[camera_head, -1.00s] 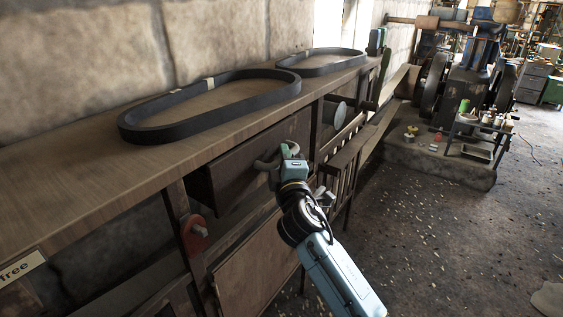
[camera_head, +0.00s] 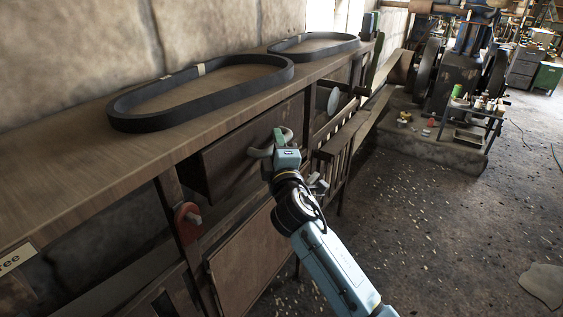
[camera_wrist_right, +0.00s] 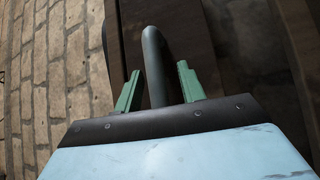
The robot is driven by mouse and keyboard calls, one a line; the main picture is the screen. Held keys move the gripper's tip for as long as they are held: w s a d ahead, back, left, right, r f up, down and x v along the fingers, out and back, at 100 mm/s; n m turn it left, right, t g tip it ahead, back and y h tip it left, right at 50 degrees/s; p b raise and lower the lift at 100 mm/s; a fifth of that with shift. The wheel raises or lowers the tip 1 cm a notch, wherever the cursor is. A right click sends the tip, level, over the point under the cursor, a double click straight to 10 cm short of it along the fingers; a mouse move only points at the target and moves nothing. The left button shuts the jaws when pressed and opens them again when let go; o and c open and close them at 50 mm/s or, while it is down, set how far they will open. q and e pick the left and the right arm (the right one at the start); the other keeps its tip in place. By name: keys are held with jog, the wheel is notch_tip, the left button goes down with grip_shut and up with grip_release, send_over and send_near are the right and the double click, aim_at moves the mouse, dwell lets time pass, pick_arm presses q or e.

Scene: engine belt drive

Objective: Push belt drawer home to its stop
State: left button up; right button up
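The dark wooden drawer (camera_head: 228,163) sits under the bench top, and its front stands out a little from the bench, with its left side showing. It has a curved grey handle (camera_head: 257,153). My right gripper (camera_head: 279,139) is at this handle. In the right wrist view, the handle (camera_wrist_right: 154,65) runs between the two green fingers of my right gripper (camera_wrist_right: 158,88). The fingers are apart, with a gap on each side of the handle. The drawer's stop is hidden. My left gripper is not in view.
Two black belts (camera_head: 200,92) (camera_head: 315,43) lie on the bench top (camera_head: 110,170). A red part (camera_head: 187,222) is on the bench leg left of the drawer. A round grey knob (camera_head: 333,101) and slatted rails are to the right.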

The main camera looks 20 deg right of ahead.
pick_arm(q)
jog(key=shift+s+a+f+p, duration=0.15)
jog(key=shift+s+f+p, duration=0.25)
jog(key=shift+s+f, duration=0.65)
pick_arm(e)
jog(key=s+a+f, duration=0.1)
jog(key=s, duration=1.1)
jog(key=shift+s+a+f, duration=0.15)
jog(key=shift+s+a, duration=0.1)
jog(key=shift+a, duration=0.1)
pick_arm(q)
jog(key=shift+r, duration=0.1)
